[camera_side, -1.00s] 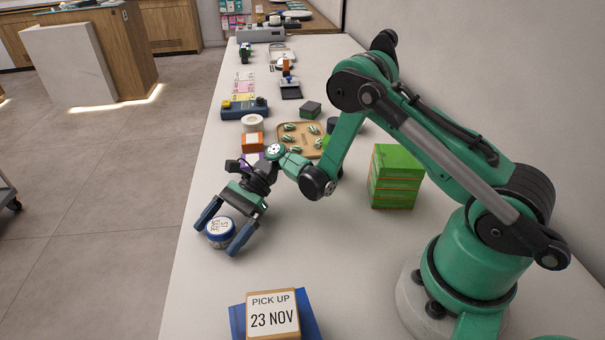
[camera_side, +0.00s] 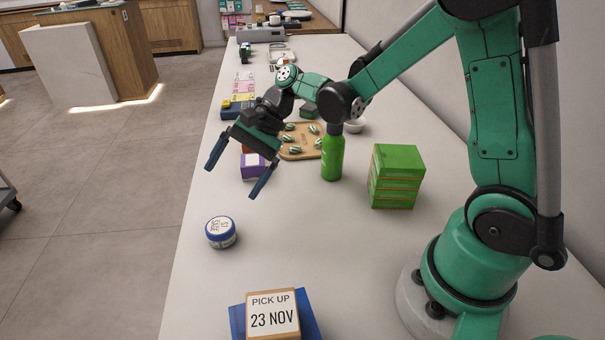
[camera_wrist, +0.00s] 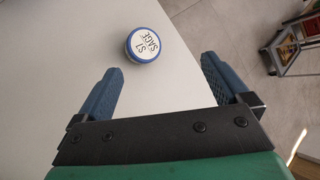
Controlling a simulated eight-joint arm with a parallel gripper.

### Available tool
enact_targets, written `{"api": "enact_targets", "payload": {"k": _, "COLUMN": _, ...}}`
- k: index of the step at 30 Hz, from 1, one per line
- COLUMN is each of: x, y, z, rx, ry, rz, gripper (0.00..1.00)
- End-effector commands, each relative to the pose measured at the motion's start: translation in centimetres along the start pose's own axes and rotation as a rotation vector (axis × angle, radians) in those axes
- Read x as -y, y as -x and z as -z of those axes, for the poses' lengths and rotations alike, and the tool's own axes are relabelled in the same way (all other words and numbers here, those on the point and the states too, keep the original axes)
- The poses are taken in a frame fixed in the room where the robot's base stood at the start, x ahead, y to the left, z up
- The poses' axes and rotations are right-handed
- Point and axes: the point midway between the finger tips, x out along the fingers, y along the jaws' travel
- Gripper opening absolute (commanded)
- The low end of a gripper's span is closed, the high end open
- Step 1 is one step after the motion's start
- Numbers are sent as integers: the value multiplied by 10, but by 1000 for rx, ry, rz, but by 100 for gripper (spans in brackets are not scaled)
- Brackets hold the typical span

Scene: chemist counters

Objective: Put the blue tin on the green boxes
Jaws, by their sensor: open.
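The blue tin (camera_side: 221,232) stands upright on the counter near its left edge, with a white lid label and a blue rim. It also shows in the wrist view (camera_wrist: 144,45), ahead of and between the fingers, apart from them. The green boxes (camera_side: 396,177) form a stack on the counter, right of the tin. My gripper (camera_side: 235,181) is open and empty, raised above and behind the tin in the side view. In the wrist view my gripper (camera_wrist: 160,88) has its two blue fingers spread wide.
A green bottle (camera_side: 332,157) stands left of the green boxes. A purple box (camera_side: 252,166) and a wooden tray (camera_side: 296,154) sit behind. A pick-up sign (camera_side: 273,314) on a blue base stands in front. The counter between tin and boxes is clear.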

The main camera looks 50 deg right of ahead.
Motion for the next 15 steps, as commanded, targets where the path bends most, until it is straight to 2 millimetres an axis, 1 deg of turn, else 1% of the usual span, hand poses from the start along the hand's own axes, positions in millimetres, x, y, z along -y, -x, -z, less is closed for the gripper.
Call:
{"api": "enact_targets", "payload": {"k": 1, "x": -3, "y": 9, "z": -9, "rx": -67, "ry": 91, "rz": -10, "gripper": 95}}
{"api": "enact_targets", "payload": {"k": 6, "x": -19, "y": 39, "z": -24, "rx": -314, "ry": 457, "rz": -77, "gripper": 95}}
{"api": "enact_targets", "payload": {"k": 12, "x": -47, "y": 69, "z": -33, "rx": -569, "ry": 902, "rz": -220, "gripper": 95}}
{"api": "enact_targets", "payload": {"k": 15, "x": -58, "y": 79, "z": -34, "rx": -661, "ry": 1082, "rz": -295, "gripper": 95}}
